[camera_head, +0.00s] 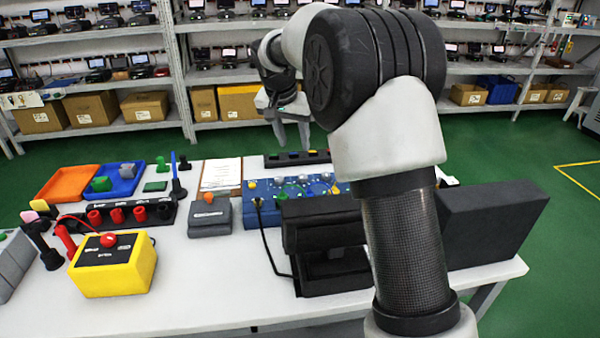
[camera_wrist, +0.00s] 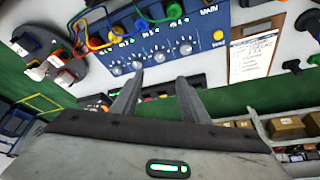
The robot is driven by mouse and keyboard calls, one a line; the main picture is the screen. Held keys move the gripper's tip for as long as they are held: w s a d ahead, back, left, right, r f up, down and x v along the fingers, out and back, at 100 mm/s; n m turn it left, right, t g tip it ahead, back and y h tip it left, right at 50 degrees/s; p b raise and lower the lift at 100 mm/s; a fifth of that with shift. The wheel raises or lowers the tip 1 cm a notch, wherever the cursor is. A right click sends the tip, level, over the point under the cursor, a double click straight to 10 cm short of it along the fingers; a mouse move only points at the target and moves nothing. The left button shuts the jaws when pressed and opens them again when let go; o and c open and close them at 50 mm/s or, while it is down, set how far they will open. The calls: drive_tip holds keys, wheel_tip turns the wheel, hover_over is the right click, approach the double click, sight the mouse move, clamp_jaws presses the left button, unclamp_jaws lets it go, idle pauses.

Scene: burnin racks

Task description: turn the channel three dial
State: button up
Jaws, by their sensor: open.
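A blue panel (camera_head: 262,216) stands on the white table in the head view, partly hidden by a black device and my arm. In the wrist view the panel (camera_wrist: 245,14) shows a row of small grey dials (camera_wrist: 160,56). Several plugs in green, blue and yellow sit along the same panel. A yellow button (camera_wrist: 218,35) is at its right, near the word MAIN. The dial labels are too small to tell which is channel three. My gripper (camera_wrist: 160,78) is open and empty, apart from the dials. In the head view my gripper (camera_head: 290,130) hangs beyond the panel.
A black strip with coloured buttons (camera_head: 297,157) lies behind the panel. A clipboard (camera_head: 221,176) and a grey box (camera_head: 210,216) stand left of it. A yellow box with a red button (camera_head: 112,266) and a black cable are nearer. A dark block (camera_head: 490,222) stands right.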

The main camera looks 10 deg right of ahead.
sight(303, 176)
drive_tip(key=b+x, duration=0.2)
drive_tip(key=x, duration=1.3)
drive_tip(key=shift+d+f, duration=0.1)
drive_tip(key=shift+f, duration=0.2)
clamp_jaws()
